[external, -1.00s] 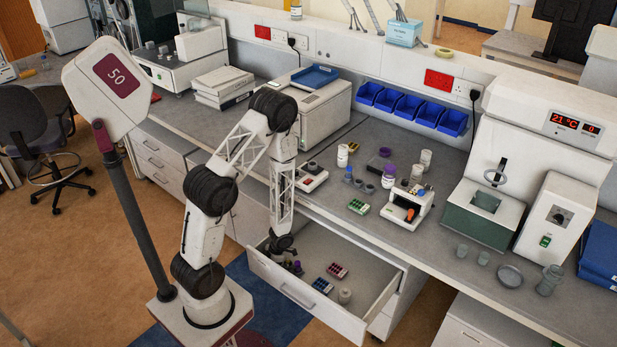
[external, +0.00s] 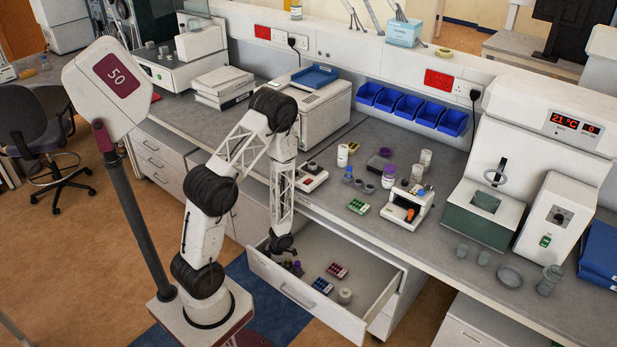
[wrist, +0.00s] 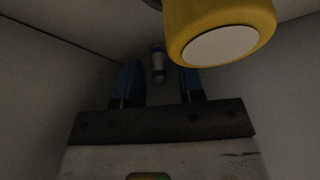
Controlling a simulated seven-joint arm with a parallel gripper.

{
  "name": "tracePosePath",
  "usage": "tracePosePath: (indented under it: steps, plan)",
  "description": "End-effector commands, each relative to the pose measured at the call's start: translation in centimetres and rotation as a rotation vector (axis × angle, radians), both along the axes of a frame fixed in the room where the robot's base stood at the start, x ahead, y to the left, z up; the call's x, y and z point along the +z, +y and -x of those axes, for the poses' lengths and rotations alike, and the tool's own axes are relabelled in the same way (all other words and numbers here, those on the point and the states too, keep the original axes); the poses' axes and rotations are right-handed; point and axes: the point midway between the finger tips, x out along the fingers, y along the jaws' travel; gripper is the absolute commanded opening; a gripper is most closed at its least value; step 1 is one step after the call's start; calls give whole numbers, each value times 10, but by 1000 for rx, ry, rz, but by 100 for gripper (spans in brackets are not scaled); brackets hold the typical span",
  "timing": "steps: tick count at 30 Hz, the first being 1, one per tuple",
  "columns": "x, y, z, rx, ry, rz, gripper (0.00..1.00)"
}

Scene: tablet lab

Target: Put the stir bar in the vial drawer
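The open drawer (external: 306,303) juts out below the bench. My gripper (external: 291,262) is down inside its left end. In the wrist view my gripper (wrist: 160,82) is open, with its two blue fingers apart. The stir bar (wrist: 158,62), a small pale rod with dark blue bands, shows in the gap between the fingers, with space on both sides. I cannot tell whether it lies on the drawer floor or is a little above it. In the external view I cannot make it out.
A yellow-capped container (wrist: 222,30) stands close to the right finger. The drawer also holds a blue rack (external: 322,285), a dark red rack (external: 337,270) and a white jar (external: 345,296). Drawer walls rise close around my gripper. The drawer's right part has bare floor.

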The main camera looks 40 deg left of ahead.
Motion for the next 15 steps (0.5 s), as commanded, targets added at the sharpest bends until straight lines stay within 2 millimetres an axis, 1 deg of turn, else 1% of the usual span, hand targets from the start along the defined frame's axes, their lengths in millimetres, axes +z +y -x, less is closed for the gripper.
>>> tracePosePath:
  steps: [5,15]
  plan:
    - [13,-2,-5,0,-2,0,36]
    - [50,-8,-19,0,0,0,36]
